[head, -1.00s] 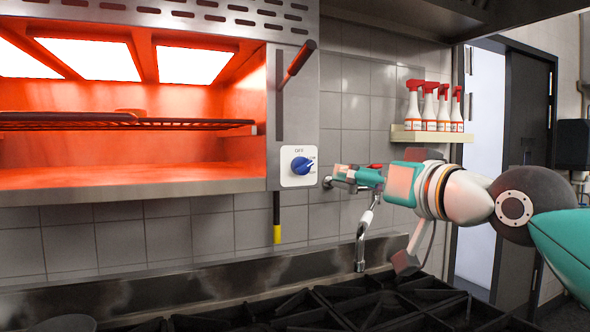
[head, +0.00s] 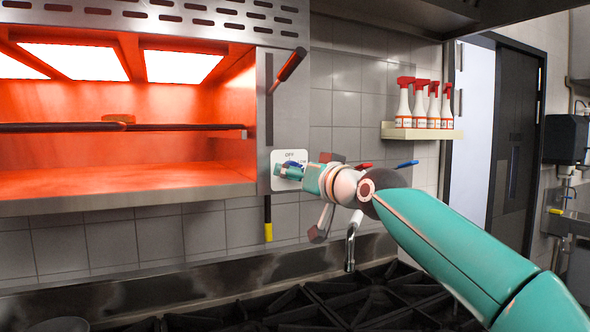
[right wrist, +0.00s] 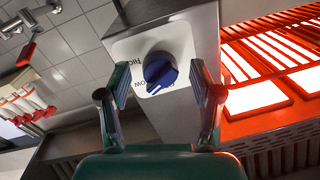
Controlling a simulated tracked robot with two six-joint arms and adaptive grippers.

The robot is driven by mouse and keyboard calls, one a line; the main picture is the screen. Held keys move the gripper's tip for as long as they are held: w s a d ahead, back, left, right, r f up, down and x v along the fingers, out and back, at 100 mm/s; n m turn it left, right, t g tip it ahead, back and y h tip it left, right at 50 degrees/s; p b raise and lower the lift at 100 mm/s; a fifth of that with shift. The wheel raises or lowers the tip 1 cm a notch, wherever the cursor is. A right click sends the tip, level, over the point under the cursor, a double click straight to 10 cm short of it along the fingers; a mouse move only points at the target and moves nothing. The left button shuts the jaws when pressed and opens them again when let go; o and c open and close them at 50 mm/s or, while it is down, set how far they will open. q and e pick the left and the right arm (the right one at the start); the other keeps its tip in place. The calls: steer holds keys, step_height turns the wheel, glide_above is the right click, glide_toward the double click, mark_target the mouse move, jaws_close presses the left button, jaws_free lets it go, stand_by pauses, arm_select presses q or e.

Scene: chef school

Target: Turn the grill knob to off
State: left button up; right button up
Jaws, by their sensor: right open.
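The grill knob is blue on a white plate on the grill's right front post. In the right wrist view the knob (right wrist: 159,72) sits between my open right gripper's fingers (right wrist: 160,92), with space on both sides. In the head view my right gripper (head: 287,171) is at the plate (head: 279,157) and covers most of the knob; "OFF" shows at the plate's top. The grill (head: 130,182) glows orange inside, with bright panels above. My left gripper is not in view.
A red-handled lever (head: 289,68) is above the knob plate. A yellow-tipped rod (head: 268,230) hangs below. A tap (head: 351,243) stands over the black stove grates (head: 345,298). Several spray bottles (head: 404,103) stand on a wall shelf (head: 422,133).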

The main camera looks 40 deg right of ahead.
steer(key=shift+w+d, duration=0.1)
steer(key=shift+w, duration=0.2)
